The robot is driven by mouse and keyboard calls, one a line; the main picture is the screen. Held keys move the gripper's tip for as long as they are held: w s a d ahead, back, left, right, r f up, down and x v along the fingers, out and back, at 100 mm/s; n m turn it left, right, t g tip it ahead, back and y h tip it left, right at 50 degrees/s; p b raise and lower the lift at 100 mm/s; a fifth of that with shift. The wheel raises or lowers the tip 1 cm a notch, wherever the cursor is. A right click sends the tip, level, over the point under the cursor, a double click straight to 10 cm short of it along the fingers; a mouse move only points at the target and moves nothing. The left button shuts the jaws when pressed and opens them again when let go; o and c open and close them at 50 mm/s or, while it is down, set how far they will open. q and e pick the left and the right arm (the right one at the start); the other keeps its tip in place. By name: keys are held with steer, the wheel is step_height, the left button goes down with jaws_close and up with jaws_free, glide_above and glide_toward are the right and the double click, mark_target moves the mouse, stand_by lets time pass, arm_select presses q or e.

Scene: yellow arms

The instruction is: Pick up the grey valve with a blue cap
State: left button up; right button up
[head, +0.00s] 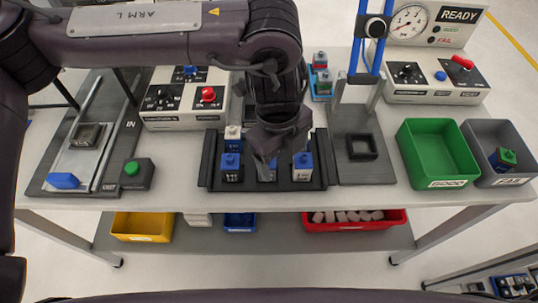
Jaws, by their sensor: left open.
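A dark tray (312,184) near the middle of the table holds several small valves. In its front row, a blue-capped valve (231,166) with a darker lower body stands at the left. Another blue-capped valve (302,166), with a paler grey lower body, stands at the right. Between them a third valve (267,174) is mostly hidden by my left gripper (268,160). A white-topped valve (233,138) stands behind the left one. My left gripper points down over the tray's middle, open; its fingertips are partly hidden, and contact with the middle valve cannot be told.
A green GOOD bin (436,153) and a grey FAIL bin (487,138) stand at right; the FAIL bin holds a green-topped valve (503,159). A press stand with a dark square holder (361,147) is right of the tray. A control box (183,98) stands behind left.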

arm_select(q)
steer(key=shift+n+y, duration=0.5)
steer(key=a, duration=0.1)
steer(key=w+a+r, duration=0.1)
steer(key=w+a, duration=0.1)
steer(key=shift+a+r, duration=0.1)
steer(key=shift+r, duration=0.15)
steer(key=shift+w+a+f, duration=0.1)
steer(key=shift+a+f, duration=0.1)
steer(key=f+p, duration=0.2)
steer(key=f, duration=0.4)
steer(key=shift+d+f, duration=0.15)
steer(key=shift+d, duration=0.05)
steer(key=shift+w+f, duration=0.1)
steer(key=shift+f, duration=0.35)
steer(key=shift+c, duration=0.4)
steer(key=c, duration=1)
steer(key=shift+r, duration=0.2)
